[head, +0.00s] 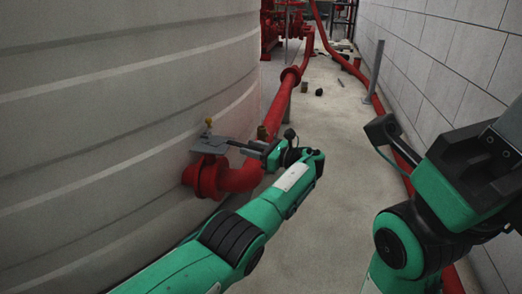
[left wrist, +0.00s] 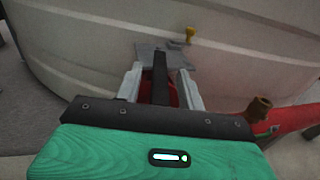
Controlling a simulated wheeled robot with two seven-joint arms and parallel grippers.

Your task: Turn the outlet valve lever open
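The outlet valve sits on the red flanged pipe (head: 207,176) at the side of the pale tank. A grey flat plate (head: 213,144) lies on top of it, and it also shows in the left wrist view (left wrist: 152,50). A dark bar, seemingly the lever (left wrist: 160,75), runs from the plate back between my left fingers. My left gripper (head: 249,149) is at the valve from the right. In the left wrist view its two grey fingers (left wrist: 160,86) stand apart, with gaps on both sides of the bar. My right arm is at the right; its fingers are not clear.
The large tank (head: 110,100) fills the left side. A small yellow fitting (head: 208,122) stands by the plate. A red pipe (head: 277,108) runs back to red pump equipment (head: 285,25). A block wall (head: 450,60) bounds the right. Small dark objects (head: 319,92) lie on the otherwise open floor.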

